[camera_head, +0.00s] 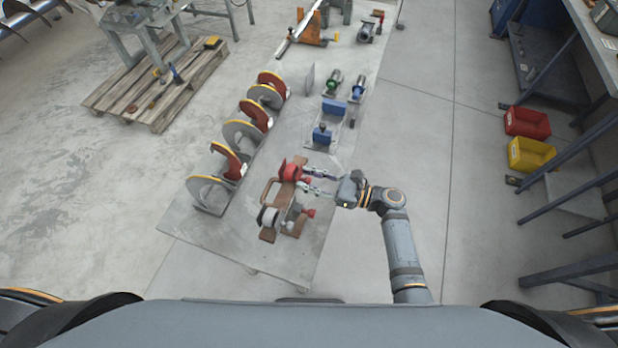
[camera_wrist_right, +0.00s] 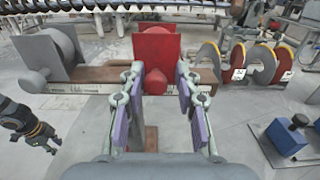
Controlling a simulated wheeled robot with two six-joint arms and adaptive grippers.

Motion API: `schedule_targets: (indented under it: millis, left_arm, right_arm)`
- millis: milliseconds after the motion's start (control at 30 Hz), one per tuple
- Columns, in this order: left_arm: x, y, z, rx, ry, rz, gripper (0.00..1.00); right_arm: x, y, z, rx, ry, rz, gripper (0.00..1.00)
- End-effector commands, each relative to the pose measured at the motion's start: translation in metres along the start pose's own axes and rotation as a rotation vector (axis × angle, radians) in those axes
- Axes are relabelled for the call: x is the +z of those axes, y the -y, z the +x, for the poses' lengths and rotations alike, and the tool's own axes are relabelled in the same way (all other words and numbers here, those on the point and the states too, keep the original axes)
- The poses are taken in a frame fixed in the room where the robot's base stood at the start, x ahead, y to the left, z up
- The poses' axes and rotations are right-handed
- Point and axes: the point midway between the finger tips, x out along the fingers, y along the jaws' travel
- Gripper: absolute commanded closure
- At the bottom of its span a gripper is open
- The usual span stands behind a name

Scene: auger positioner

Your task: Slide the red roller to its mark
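The red roller (camera_head: 288,172) sits on a brown wooden frame (camera_head: 268,235) near the front of the table. In the right wrist view the red roller (camera_wrist_right: 157,48) is straight ahead, with a red knob facing me. My right gripper (camera_head: 318,181) is level with its right side. In the wrist view my right gripper (camera_wrist_right: 160,68) has its fingers apart, one on each side of the red knob; contact cannot be told. A dark arm part with an orange ring, apparently my left gripper (camera_wrist_right: 45,135), shows at the wrist view's left edge. The mark cannot be made out.
A grey roller (camera_wrist_right: 62,48) stands left of the red one in the wrist view. Several red and grey discs (camera_head: 240,132) line the table's left edge. Blue blocks (camera_head: 322,135) stand behind my right gripper. Bare tabletop (camera_head: 225,228) lies at front left.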

Motion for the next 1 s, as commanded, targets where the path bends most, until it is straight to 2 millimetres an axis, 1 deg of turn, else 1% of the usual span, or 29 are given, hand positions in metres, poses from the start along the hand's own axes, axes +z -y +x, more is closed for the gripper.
schedule_targets:
  millis: [167,267,333,433,533,700,800,900,1000]
  left_arm:
    - [-0.007,0.000,0.000,0.000,-0.011,0.000,0.69]
    - [-0.006,0.000,0.000,0.000,-0.010,0.000,0.69]
    - [-0.002,0.003,0.000,-0.003,-0.004,0.001,0.69]
    - [-0.002,0.003,0.000,-0.003,-0.004,0.001,0.69]
    - [-0.002,0.002,0.000,-0.002,-0.004,0.000,0.69]
    - [-0.002,0.001,0.000,-0.002,-0.004,0.000,0.69]
    - [-0.003,0.001,0.000,-0.001,-0.004,0.000,0.69]
    - [-0.003,0.001,0.000,-0.001,-0.004,0.000,0.69]
    - [-0.003,0.001,0.000,-0.001,-0.004,0.000,0.69]
  right_arm:
    - [0.000,0.000,0.000,0.000,0.000,0.001,0.56]
    - [0.000,0.000,0.000,0.000,0.000,0.001,0.56]
    - [0.000,0.000,-0.001,0.000,-0.001,0.001,0.56]
    - [-0.001,0.000,-0.010,0.000,-0.005,0.000,0.56]
    - [-0.002,0.000,-0.030,0.001,-0.007,-0.001,0.56]
    - [-0.002,-0.001,-0.073,0.001,-0.008,0.000,0.56]
    - [-0.001,-0.001,-0.094,0.001,-0.006,0.000,0.56]
    - [-0.001,-0.001,-0.109,0.001,-0.005,-0.001,0.56]
    - [0.000,-0.001,-0.117,0.000,-0.003,-0.001,0.56]
